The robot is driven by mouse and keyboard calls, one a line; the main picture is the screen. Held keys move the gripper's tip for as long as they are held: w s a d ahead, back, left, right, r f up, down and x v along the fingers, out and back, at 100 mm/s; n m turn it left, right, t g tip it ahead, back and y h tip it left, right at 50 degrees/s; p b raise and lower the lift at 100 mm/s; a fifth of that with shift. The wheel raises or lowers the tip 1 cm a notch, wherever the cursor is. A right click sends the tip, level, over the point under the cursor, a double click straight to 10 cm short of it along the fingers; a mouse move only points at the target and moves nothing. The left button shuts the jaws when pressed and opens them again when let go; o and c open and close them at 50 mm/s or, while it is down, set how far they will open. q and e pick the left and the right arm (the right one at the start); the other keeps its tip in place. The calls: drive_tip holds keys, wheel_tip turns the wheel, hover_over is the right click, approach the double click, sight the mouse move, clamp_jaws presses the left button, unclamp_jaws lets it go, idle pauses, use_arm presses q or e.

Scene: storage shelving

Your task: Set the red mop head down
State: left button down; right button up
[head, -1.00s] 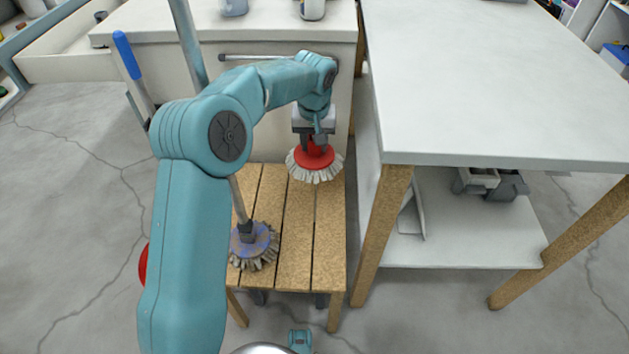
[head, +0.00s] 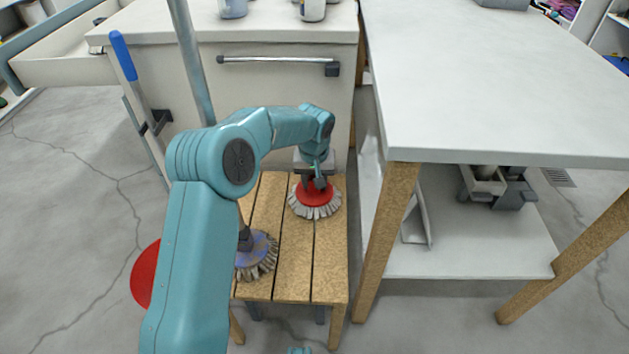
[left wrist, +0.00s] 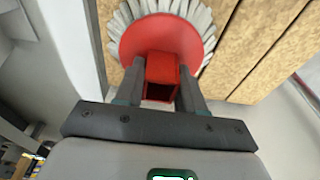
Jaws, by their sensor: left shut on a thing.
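The red mop head (head: 314,194) has a red disc with a fringe of pale grey strands. It is at the far end of the slatted wooden stool (head: 293,262), low over or on the slats; I cannot tell whether it touches. My left gripper (head: 316,181) is shut on its red square socket from above. In the left wrist view the socket (left wrist: 160,75) sits between the two fingers (left wrist: 160,92). A purple-blue mop head (head: 262,250) with grey strands rests on the nearer left part of the stool, partly hidden by my arm.
A white table (head: 500,85) with wooden legs and a lower shelf (head: 480,252) stands close to the stool's right. A white drawer cabinet (head: 270,100) is behind the stool. A red round thing (head: 146,273) shows at the left. The stool's nearer right slats are bare.

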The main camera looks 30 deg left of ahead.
sight(314, 194)
use_arm(q)
drive_tip(key=shift+f, duration=0.15)
drive_tip(key=c, duration=0.7)
unclamp_jaws()
drive_tip(key=shift+s+d+r+p, duration=0.2)
drive_tip(key=shift+r+p, duration=0.55)
drive_tip(key=shift+r, duration=1.3)
drive_tip(key=shift+s+d+r+p, duration=0.1)
drive_tip(key=shift+s+r+p, duration=0.45)
drive_tip(key=shift+r, duration=1.5)
drive_tip(key=shift+s+d+r+p, duration=0.15)
drive_tip(key=shift+r+p, duration=0.8)
drive_tip(key=shift+r, duration=1.1)
drive_tip(key=shift+w, duration=0.1)
